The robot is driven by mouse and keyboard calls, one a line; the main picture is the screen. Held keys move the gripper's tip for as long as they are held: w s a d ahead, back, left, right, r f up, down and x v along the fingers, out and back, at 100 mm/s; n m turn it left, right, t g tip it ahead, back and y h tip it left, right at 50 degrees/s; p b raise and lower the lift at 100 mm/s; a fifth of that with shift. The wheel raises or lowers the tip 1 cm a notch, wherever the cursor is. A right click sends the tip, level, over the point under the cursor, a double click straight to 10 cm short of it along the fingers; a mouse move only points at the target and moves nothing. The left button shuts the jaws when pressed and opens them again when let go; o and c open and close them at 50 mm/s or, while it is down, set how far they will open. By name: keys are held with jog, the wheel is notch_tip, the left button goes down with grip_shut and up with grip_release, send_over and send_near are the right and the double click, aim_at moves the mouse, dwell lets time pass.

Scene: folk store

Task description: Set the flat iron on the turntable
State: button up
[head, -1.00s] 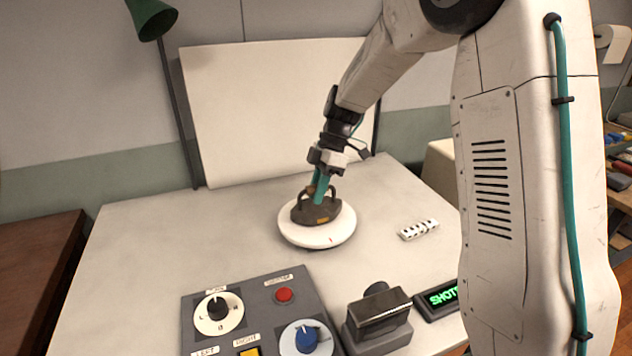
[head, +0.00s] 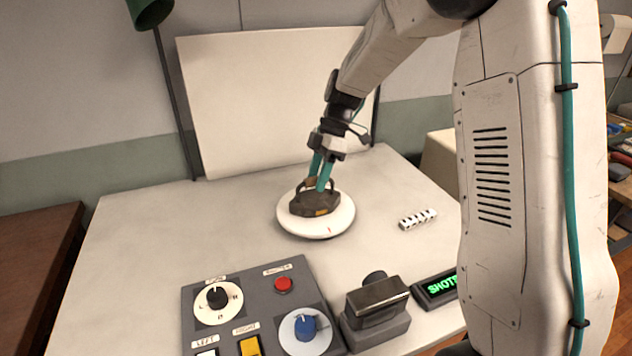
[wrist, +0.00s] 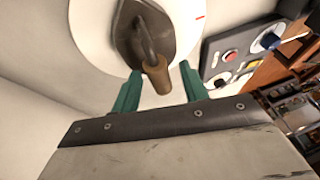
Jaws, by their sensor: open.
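The flat iron (head: 314,205), dark with a looped handle, rests on the white round turntable (head: 331,230) on the table. In the wrist view the iron (wrist: 128,36) lies on the turntable (wrist: 92,30), its brown handle grip (wrist: 156,76) pointing towards my gripper. My gripper (head: 320,185) is at the iron's handle, with its teal fingers spread apart. In the wrist view the two fingers of my gripper (wrist: 158,85) stand on either side of the handle grip with gaps, so it is not clamped. The iron's underside is hidden.
A grey control panel (head: 258,275) with knobs and buttons stands at the front. A dark metal block device (head: 376,300) and a green-lit display (head: 436,288) are to its right. A small black-and-white striped piece (head: 418,219) lies right of the turntable. The table's left side is clear.

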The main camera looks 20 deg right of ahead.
jog(key=v, duration=1)
jog(key=s+a+r+m+h, duration=0.15)
jog(key=s+r+m, duration=0.4)
jog(key=s, duration=0.55)
jog(key=s+f+m+t+h, duration=0.1)
jog(key=s+m, duration=0.5)
jog(key=s, duration=0.6)
jog(key=s+f+m+t+h, duration=0.2)
jog(key=s+m, duration=0.4)
jog(key=s, duration=0.6)
jog(key=shift+f+t, duration=0.25)
jog(key=shift+t, duration=0.05)
